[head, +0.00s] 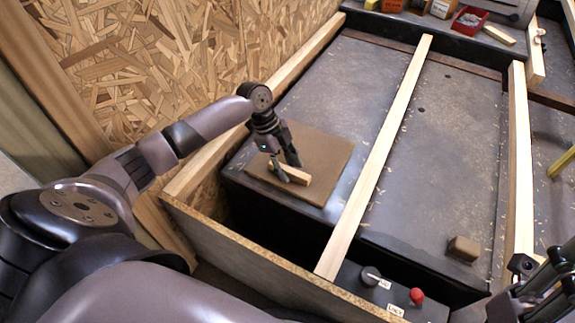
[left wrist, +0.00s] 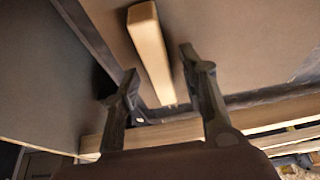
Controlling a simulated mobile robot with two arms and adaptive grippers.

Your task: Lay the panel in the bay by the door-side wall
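The brown square panel (head: 325,155) lies flat on the dark surface, between the left rail and the middle rail. A light wooden batten (head: 290,174) stands on it as a grip; in the left wrist view the panel (left wrist: 225,35) and batten (left wrist: 150,50) also show. My left gripper (head: 284,165) is at the batten with its fingers apart. In the left wrist view the fingers (left wrist: 157,62) lie either side of the batten with gaps showing. Part of my right gripper (head: 545,280) shows at the lower right edge; its fingertips are unclear.
A chipboard wall (head: 160,60) rises at left. A middle rail (head: 385,140) and a right rail (head: 519,150) run lengthwise. A dark gap lies before the panel. A small brown block (head: 464,248), knob (head: 371,277) and red button (head: 416,295) are nearer. A red tray (head: 468,20) stands at the back.

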